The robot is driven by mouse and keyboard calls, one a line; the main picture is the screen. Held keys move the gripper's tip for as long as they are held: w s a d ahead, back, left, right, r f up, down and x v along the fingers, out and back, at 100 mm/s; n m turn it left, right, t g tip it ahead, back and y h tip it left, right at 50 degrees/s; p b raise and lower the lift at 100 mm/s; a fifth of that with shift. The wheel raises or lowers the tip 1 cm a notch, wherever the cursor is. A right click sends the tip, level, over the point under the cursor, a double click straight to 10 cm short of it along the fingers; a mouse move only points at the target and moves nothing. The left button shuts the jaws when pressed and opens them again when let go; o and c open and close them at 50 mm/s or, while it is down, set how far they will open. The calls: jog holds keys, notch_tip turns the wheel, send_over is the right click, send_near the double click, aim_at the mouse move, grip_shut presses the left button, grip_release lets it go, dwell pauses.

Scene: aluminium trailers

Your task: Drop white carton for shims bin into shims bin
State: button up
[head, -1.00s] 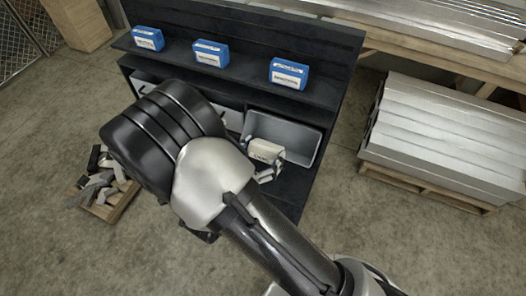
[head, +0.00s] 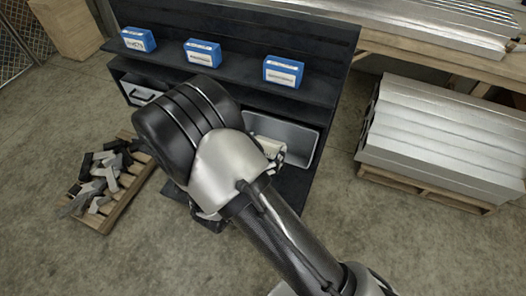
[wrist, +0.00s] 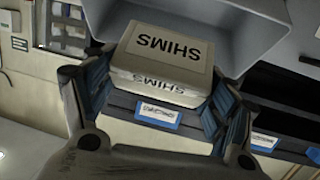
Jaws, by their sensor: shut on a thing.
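A white carton (wrist: 165,55) lettered "SHIMS" sits between the fingers of my gripper (wrist: 160,88) in the wrist view. The gripper is shut on it. In the head view only a part of the carton (head: 271,147) shows past my wrist, in front of a grey open bin (head: 301,139) on the right of the dark shelf unit. A grey bin also shows behind the carton in the wrist view (wrist: 240,28). I cannot read which bin is for shims. My gripper is mostly hidden by my arm in the head view.
Another grey bin (head: 139,92) sits at the unit's left. Blue labelled boxes (head: 203,53) line the upper shelf (head: 240,75). A pallet of metal pieces (head: 125,190) lies on the floor at left. Stacked aluminium bars (head: 440,135) lie on a pallet at right.

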jog(key=shift+w+d+f+b, duration=0.55)
jog(key=shift+w+f+b, duration=0.75)
jog(key=shift+w+f, duration=0.15)
jog(key=shift+w+d+f+b, duration=0.55)
jog(key=shift+w+f+b, duration=0.75)
jog(key=shift+w, duration=0.25)
jog(key=shift+w+d+f+b, duration=0.55)
jog(key=shift+w+f+b, duration=0.7)
jog(key=shift+w+f, duration=0.25)
jog(key=o, duration=1.2)
jog(key=v, duration=1.2)
jog(key=shift+a, duration=0.1)
